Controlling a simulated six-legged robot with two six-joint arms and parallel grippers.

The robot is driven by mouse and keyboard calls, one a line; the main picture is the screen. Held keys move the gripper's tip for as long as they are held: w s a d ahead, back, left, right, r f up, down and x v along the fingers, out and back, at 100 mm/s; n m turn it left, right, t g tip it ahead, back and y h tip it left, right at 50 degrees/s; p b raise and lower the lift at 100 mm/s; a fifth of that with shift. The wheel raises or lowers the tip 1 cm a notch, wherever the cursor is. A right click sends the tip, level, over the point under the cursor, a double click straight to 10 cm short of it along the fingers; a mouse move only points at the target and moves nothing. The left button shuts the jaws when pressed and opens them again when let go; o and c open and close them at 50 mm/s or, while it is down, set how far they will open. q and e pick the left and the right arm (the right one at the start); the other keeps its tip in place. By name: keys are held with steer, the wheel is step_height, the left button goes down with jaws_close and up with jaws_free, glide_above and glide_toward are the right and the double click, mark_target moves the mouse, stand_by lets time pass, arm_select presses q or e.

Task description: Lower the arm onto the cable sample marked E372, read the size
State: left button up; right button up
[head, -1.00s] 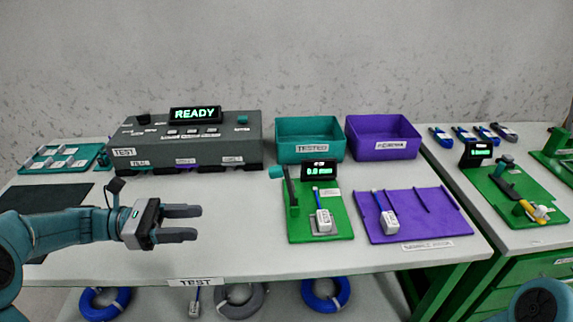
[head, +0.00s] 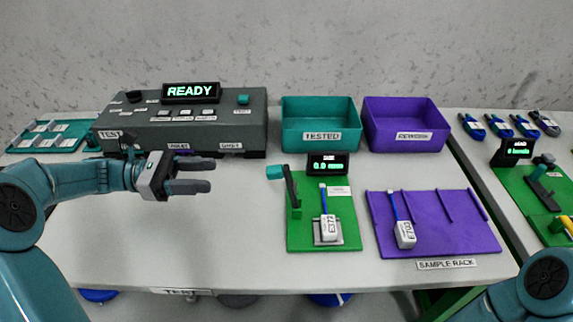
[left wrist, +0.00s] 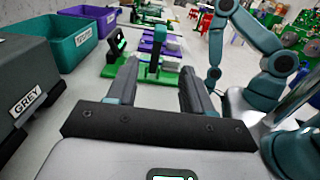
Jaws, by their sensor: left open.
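The cable sample marked E372 (head: 329,227) is a white tagged piece with a blue cable. It sits on a grey seat on the green gauge board (head: 297,238). The gauge's display (head: 328,164) reads about 0.0, its unit too small to read. The gauge arm (head: 291,186), dark with a teal knob (head: 275,172), stands raised at the board's left. My left gripper (head: 211,176) is open and empty, left of the gauge and above the table; its fingers also show in the left wrist view (left wrist: 157,85). My right gripper is not in view; only part of my right arm shows.
A purple sample rack (head: 455,250) with sample E702 (head: 404,234) lies right of the gauge. Teal TESTED (head: 335,137) and purple (head: 412,138) bins stand behind. A grey tester (head: 235,122) showing READY is at back left. The table front is clear.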

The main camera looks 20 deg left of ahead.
arm_select(q)
steer(key=b, duration=0.2)
glide_toward(282, 175)
steer(key=x, duration=0.6)
steer(key=w+f+x, duration=0.1)
steer(key=x, duration=0.3)
steer(key=shift+a, duration=0.15)
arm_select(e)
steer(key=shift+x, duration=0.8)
arm_select(q)
steer(key=shift+w+f, duration=0.1)
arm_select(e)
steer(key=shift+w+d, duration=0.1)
arm_select(q)
steer(key=shift+p, duration=0.3)
jaws_close()
